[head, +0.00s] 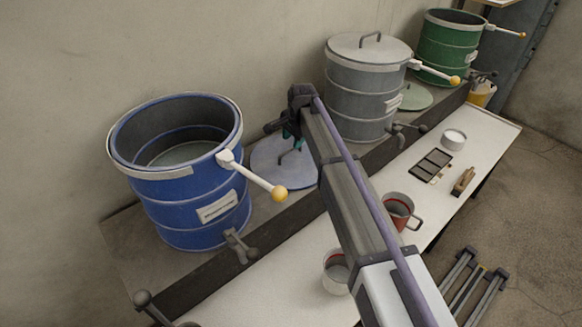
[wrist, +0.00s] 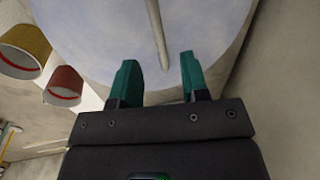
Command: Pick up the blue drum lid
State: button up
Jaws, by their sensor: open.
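The blue drum lid (head: 268,172) lies flat on the raised shelf, right of the open blue drum (head: 200,205). It is a pale blue-grey disc with a bar handle (head: 290,152). The lid (wrist: 100,40) fills the upper part of the wrist view, and its handle (wrist: 158,35) runs down toward the gap between my fingers. My gripper (wrist: 159,75) has its two teal fingers apart, one on each side of the handle's line. In the head view my gripper (head: 290,135) is over the lid, partly hidden by my arm. I cannot tell whether the fingers touch anything.
A grey drum (head: 362,95) with its lid on stands right of the blue lid. A green drum (head: 447,50) is farther back, with a green lid (head: 416,97) near it. Red (head: 397,208) and white (head: 336,272) mugs stand on the lower bench (head: 290,290).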

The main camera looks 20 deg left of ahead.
aim_at(291, 150)
jog(key=f+b, duration=0.1)
jog(key=f, duration=0.1)
jog(key=f+b, duration=0.2)
jog(key=a+f+b, duration=0.1)
jog(key=f+b, duration=0.1)
jog(key=shift+w+f, duration=0.25)
jog(key=shift+w, duration=0.1)
jog(key=shift+r, duration=0.3)
grip_shut()
